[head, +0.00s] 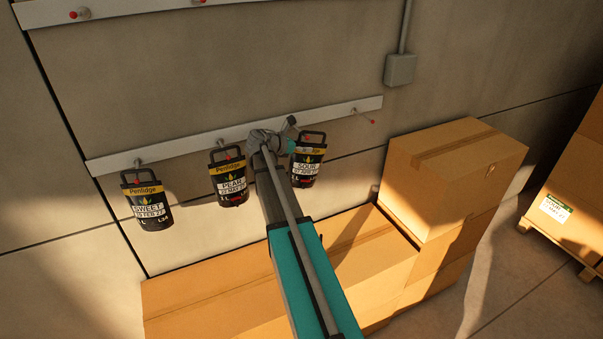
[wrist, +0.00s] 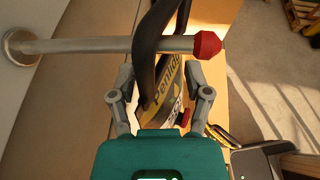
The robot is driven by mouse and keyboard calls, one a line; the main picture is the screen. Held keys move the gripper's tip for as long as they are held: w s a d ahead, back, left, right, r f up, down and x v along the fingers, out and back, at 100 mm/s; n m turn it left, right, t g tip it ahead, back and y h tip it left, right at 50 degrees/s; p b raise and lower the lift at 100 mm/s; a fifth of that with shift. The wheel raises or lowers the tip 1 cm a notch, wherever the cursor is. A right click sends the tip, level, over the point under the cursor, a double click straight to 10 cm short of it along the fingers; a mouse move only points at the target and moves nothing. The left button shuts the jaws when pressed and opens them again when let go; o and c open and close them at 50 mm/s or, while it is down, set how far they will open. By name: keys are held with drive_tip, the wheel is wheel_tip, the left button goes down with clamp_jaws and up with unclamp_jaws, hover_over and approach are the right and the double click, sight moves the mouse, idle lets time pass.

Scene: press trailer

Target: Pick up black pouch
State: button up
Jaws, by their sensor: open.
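Black pouches with yellow bands hang by their handles from pegs on a pale wall rail: SWEET (head: 149,205) at left, PEAR (head: 231,182) in the middle, SOUR (head: 306,163) at right. My gripper (head: 282,141) is at the upper left of the SOUR pouch, partly hiding it. In the wrist view, my open gripper (wrist: 163,97) has a black handle and a pouch with a yellow band (wrist: 168,83) between its fingers. That handle loops over a metal peg with a red tip (wrist: 207,45). The fingers stand apart on either side, and contact is not clear.
Cardboard boxes (head: 215,290) lie along the wall below the pouches, with a taller stack (head: 455,165) to the right. An empty peg (head: 362,115) sticks out right of the SOUR pouch. A pallet with a labelled box (head: 560,205) stands far right. Bare floor lies between.

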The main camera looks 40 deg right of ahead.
drive_tip(key=shift+c, duration=0.2)
clamp_jaws()
idle(0.3)
